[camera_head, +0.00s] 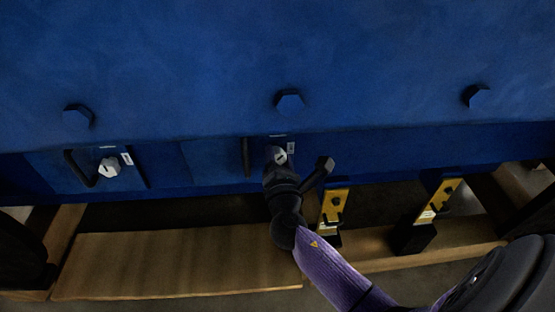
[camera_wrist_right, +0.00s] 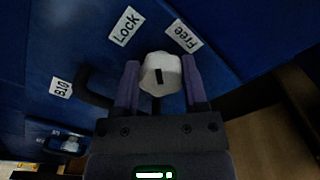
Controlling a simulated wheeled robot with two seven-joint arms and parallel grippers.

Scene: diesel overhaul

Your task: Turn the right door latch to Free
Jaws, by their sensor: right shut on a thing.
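The right door latch is a pale faceted knob (camera_wrist_right: 160,66) with a short black mark on its face. It sits between the fingers of my right gripper (camera_wrist_right: 160,75), which is shut on its sides. The black mark stands nearly upright in the wrist view. A "Lock" label (camera_wrist_right: 127,26) is above left of the knob and a "Free" label (camera_wrist_right: 183,34) above right. In the head view, the latch (camera_head: 280,155) shows just beyond my right gripper (camera_head: 279,164), which partly covers it. My left gripper is not in view.
A black door handle (camera_head: 246,157) is left of the latch. Another pale latch knob (camera_head: 109,167) with a handle (camera_head: 76,168) is farther left on the blue panel. Yellow brackets (camera_head: 334,202) stand below right, and a wooden board (camera_head: 170,262) lies below.

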